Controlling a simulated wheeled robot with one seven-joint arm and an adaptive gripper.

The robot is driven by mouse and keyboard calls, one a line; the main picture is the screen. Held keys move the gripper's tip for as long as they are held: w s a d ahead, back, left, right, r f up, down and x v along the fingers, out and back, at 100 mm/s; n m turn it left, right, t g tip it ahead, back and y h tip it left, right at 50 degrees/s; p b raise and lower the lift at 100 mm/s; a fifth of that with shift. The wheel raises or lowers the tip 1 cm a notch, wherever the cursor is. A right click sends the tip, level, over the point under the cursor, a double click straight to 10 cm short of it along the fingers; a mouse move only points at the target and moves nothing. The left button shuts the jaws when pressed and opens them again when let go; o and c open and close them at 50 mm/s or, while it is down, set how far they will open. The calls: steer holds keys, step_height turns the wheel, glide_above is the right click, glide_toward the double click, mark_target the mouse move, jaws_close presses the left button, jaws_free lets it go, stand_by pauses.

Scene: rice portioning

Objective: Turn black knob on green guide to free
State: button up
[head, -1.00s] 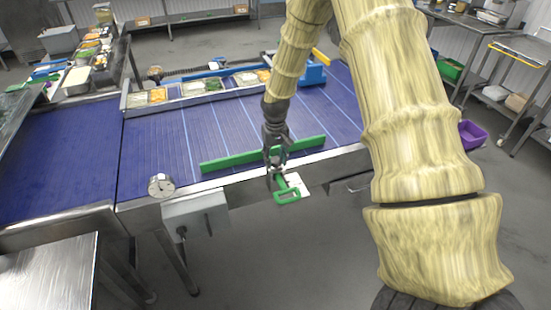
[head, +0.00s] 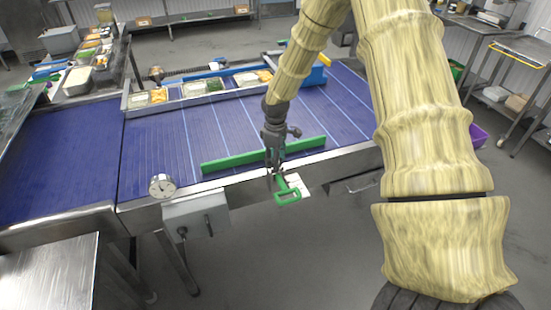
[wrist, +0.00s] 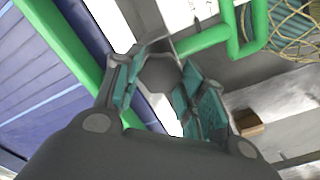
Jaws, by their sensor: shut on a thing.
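The green guide (head: 232,160) is a long bar lying across the blue belt near its front edge. A green looped handle (head: 289,196) hangs off the front rail beside a white plate. Green parts also show in the wrist view, as a bar (wrist: 58,38) at left and a bent handle (wrist: 205,38) at top. My gripper (head: 275,173) points down at the front rail by the guide. In the wrist view its teal-padded fingers (wrist: 160,88) are closed around the dark grey, many-sided knob (wrist: 160,73). The knob is hidden in the head view.
Food trays (head: 193,89) stand in a metal channel along the belt's far side. A round gauge (head: 162,186) and a grey control box (head: 195,215) sit on the front rail at left. The floor in front of the rail is clear.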

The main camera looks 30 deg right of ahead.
steer(key=shift+n, duration=0.9)
steer(key=shift+d, duration=0.1)
steer(key=o, duration=1)
steer(key=shift+r, duration=0.1)
step_height(320, 180, up, 12)
steer(key=shift+f, duration=0.1)
steer(key=shift+s+f, duration=0.1)
